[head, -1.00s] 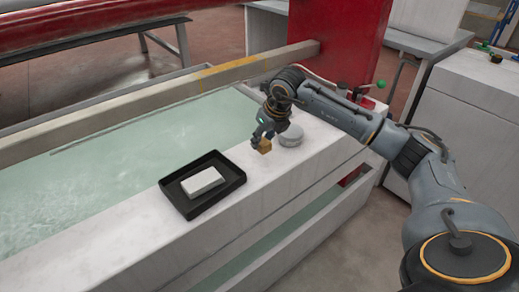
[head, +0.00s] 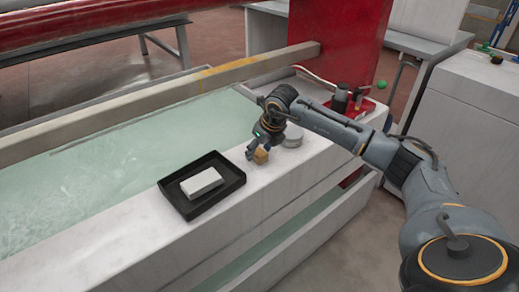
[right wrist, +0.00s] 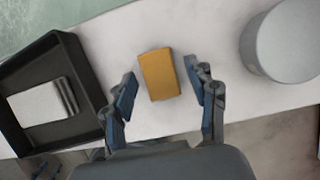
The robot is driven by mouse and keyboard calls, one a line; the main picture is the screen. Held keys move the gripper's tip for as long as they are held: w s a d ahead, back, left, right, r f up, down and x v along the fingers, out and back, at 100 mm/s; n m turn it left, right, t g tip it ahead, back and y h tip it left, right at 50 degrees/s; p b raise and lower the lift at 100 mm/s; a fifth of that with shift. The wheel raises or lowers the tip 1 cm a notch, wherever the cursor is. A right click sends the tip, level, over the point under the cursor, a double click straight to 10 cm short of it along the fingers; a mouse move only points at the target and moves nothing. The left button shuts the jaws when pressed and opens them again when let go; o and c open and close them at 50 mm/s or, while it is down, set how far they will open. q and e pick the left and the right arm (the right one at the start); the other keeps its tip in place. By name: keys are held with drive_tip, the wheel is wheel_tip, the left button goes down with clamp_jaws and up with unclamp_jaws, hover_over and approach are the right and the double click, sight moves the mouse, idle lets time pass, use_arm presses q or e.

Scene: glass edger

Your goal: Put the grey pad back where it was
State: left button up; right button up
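A pale grey-white rectangular block (head: 202,182), which may be the grey pad, lies in the black tray (head: 236,180). The right wrist view shows grey bands on the block's side (right wrist: 66,95). A tan-yellow block (head: 261,156) is on the white ledge, right of the tray. My right gripper (head: 258,150) is low over it. In the right wrist view the fingers (right wrist: 163,88) are spread on either side of the tan block (right wrist: 159,74), with gaps visible on both sides.
A round grey puck-like item (head: 292,137) stands on the ledge (head: 190,225) just right of the gripper; it is close in the wrist view too. Water-like green glass (head: 100,160) lies behind the ledge. The ledge's front left is clear.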

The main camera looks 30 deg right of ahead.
drive_tip(key=shift+r, duration=0.15)
use_arm(q)
wheel_tip(320, 180, down, 6)
drive_tip(key=p, duration=0.1)
drive_tip(key=shift+s+p, duration=0.15)
drive_tip(key=shift+p, duration=0.2)
use_arm(e)
drive_tip(key=v, duration=1.2)
drive_tip(key=shift+a, duration=0.1)
